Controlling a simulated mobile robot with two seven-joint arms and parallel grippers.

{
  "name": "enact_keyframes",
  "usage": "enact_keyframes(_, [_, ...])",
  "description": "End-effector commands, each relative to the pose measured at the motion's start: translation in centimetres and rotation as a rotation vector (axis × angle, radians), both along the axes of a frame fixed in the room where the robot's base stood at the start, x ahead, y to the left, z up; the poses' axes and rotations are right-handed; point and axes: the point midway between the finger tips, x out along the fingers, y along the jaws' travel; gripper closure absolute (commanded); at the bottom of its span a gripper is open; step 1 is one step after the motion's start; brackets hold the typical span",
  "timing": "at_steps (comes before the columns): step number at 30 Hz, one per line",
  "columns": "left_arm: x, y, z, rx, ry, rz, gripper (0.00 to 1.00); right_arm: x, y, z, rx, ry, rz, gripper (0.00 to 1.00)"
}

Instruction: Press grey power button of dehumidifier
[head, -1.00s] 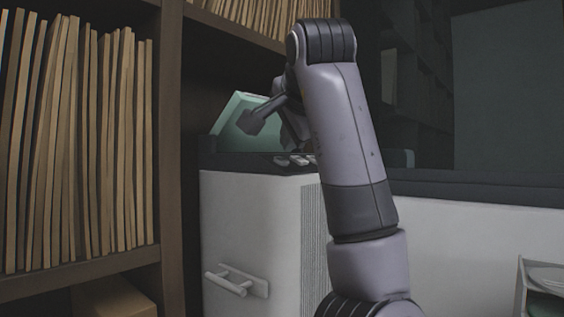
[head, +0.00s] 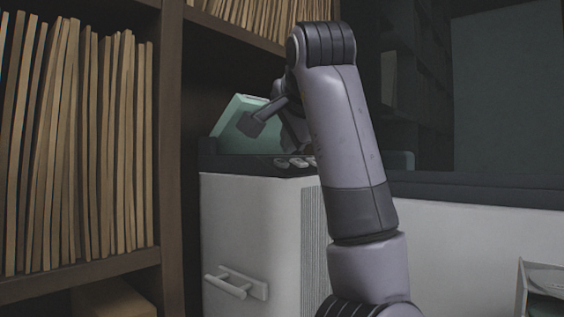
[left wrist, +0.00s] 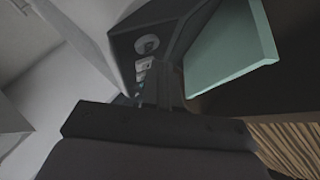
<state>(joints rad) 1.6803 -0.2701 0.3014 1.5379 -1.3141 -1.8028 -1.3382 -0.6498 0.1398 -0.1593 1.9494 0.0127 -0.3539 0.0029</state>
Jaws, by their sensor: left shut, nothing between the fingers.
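The dehumidifier (head: 255,225) is a white cabinet with a dark top panel (head: 225,162) and a tilted green lid or flap. Pale buttons (head: 297,162) sit on the panel, partly hidden by my arm. In the left wrist view, the panel carries a round control (left wrist: 147,45) and a row of small buttons (left wrist: 142,69); I cannot tell which is the grey power button. My right gripper is not in view.
The green flap (head: 238,125) stands close to my left gripper. A wooden shelf (head: 172,150) with upright folders is at left. A handle (head: 235,284) sticks out of the cabinet front. A dark counter edge (head: 470,187) runs along the right.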

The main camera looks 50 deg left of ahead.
Motion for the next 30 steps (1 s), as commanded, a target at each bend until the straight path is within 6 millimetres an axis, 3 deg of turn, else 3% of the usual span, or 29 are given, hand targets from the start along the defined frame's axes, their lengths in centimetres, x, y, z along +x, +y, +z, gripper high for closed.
enact_keyframes(30, [-0.03, 0.34, -0.83, 0.0, 0.0, 0.0, 1.0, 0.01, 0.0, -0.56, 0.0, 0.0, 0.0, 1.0])
